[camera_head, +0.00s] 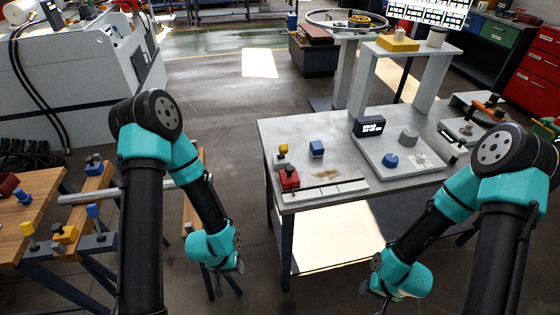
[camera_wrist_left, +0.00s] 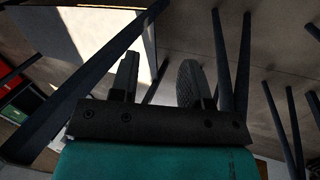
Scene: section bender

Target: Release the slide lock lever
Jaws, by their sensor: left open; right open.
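The grey machine table (camera_head: 330,198) stands right of centre in the head view. On its left part are a red block (camera_head: 289,179), a small yellow-topped piece (camera_head: 283,149) and a blue knob (camera_head: 317,148). I cannot tell for sure which part is the slide lock lever. My left gripper (camera_head: 230,268) hangs left of the table, low and apart from it. In the left wrist view its two fingers (camera_wrist_left: 158,82) are spread with nothing between them. My right gripper (camera_head: 378,289) is low in front of the table, small and partly hidden, and touches no control.
A raised panel with another blue knob (camera_head: 390,160), a grey knob (camera_head: 408,134) and a small display box (camera_head: 369,127) fills the table's right half. A wooden bench (camera_head: 30,220) with a metal bar (camera_head: 85,196) stands at left.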

